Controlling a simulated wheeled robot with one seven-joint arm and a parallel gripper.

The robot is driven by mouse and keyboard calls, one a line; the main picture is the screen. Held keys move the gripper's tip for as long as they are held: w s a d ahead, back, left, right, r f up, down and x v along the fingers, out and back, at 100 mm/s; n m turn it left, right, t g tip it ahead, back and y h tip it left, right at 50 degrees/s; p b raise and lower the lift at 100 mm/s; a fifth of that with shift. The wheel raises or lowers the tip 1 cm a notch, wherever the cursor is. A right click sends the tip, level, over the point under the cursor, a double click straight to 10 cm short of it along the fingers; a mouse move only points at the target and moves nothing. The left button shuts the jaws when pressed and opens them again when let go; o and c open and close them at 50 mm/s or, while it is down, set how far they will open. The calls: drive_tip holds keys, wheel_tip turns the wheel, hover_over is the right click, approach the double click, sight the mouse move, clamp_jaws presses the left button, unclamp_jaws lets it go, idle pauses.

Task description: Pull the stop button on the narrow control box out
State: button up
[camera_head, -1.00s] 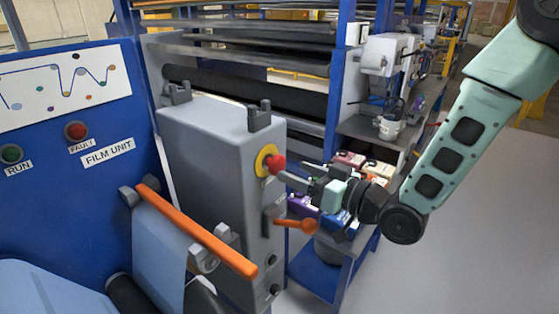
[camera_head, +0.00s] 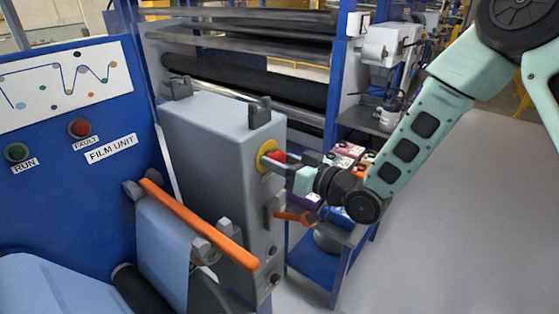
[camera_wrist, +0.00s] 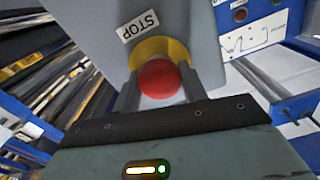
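The narrow control box (camera_head: 205,140) is a tall grey box with a yellow-ringed red stop button (camera_head: 279,156) on its right-hand face. In the wrist view, the button (camera_wrist: 159,79) sits in front of its yellow collar (camera_wrist: 172,47), beside a STOP label (camera_wrist: 138,26). My gripper (camera_head: 270,158) is at the button, with one finger across its front in the head view. In the wrist view, the fingers of my gripper (camera_wrist: 159,75) stand apart, one on each side of the red head. I cannot tell whether they touch it. The finger partly hides the button in the head view.
An orange lever (camera_head: 295,217) sticks out of the box just below my gripper. An orange bar (camera_head: 200,225) runs in front of the box. A blue shelf (camera_head: 315,265) with coloured boxes stands behind my gripper. Floor at right is clear.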

drive_tip(key=shift+s+d+f+b, duration=0.15)
drive_tip(key=shift+d+b, duration=0.1)
drive_tip(key=shift+b, duration=0.25)
drive_tip(key=shift+s+d+b, duration=0.25)
drive_tip(key=shift+b, duration=0.2)
drive_tip(key=o, duration=1.4)
drive_tip(key=shift+d, duration=0.1)
drive_tip(key=shift+s, duration=0.1)
drive_tip(key=shift+p+v, duration=4.95)
drive_tip(key=shift+v, duration=3.8)
